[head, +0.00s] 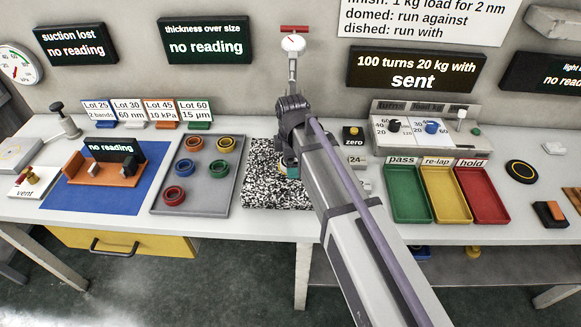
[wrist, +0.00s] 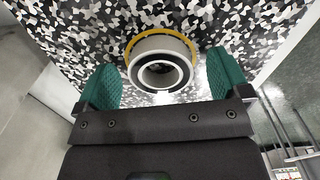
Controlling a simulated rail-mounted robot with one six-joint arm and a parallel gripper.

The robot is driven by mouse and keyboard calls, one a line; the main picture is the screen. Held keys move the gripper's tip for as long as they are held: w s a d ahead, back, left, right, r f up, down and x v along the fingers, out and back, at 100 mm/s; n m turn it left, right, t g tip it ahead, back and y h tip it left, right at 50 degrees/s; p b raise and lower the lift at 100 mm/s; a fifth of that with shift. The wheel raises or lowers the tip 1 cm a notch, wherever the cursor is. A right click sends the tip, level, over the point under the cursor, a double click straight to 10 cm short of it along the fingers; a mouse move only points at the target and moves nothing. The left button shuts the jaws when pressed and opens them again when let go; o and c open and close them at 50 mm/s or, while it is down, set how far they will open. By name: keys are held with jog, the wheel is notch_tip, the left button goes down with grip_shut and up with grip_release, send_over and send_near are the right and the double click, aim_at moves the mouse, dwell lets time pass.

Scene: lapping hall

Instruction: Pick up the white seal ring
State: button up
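In the wrist view, a white ring (wrist: 160,50) with a dark hollow centre and a yellow band around its far edge rests on a black, white and grey speckled plate (wrist: 60,45). My gripper (wrist: 160,64) is open, with one green finger on each side of the ring. A gap shows between each finger and the ring. In the head view, my gripper (head: 289,168) is low over the speckled plate (head: 268,197); my arm hides much of it, and I cannot make out the white ring there.
Left of the plate, a grey tray (head: 211,202) holds several coloured rings. Farther left is a blue mat (head: 130,204) with an orange fixture (head: 112,172). Right of my arm are green (head: 408,197), yellow (head: 445,197) and red (head: 482,197) trays. A control panel (head: 424,120) stands behind them.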

jog(key=c, duration=1.1)
jog(key=shift+o, duration=0.2)
jog(key=shift+r, duration=0.1)
notch_tip(320, 180, up, 28)
jog(key=p, duration=2.8)
